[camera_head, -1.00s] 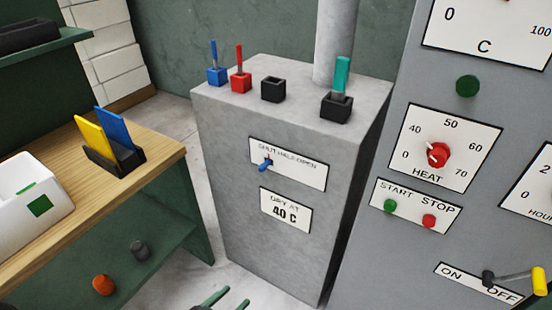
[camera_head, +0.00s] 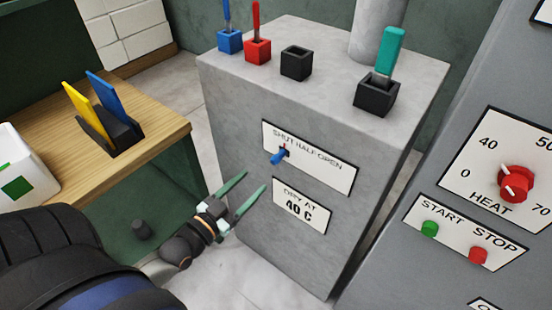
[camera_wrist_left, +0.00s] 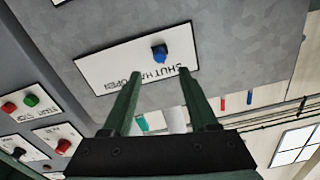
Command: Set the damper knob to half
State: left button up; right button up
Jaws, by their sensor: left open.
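The damper knob (camera_head: 279,156) is a small blue lever with a red mark at its base. It sits on a white plate (camera_head: 325,172) lettered SHUT, HALF, OPEN on the front of a grey cabinet. The knob is at the left end, under SHUT. My left gripper (camera_head: 250,189) has two green fingers, open and empty, below and left of the knob and apart from it. In the left wrist view the blue knob (camera_wrist_left: 159,52) shows ahead of and above the open fingers (camera_wrist_left: 157,76), clear of both. My right gripper is not in view.
A wooden bench (camera_head: 160,125) with a holder of yellow and blue cards stands at the left. Several small boxes, one with a teal-handled tool (camera_head: 388,55), sit on the cabinet top. A control panel with a red HEAT knob (camera_head: 515,184) stands at the right.

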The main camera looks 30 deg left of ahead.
aim_at(273, 163)
pick_arm(q)
jog(key=w, duration=1)
jog(key=shift+d, duration=0.4)
grip_shut()
dwell(0.9)
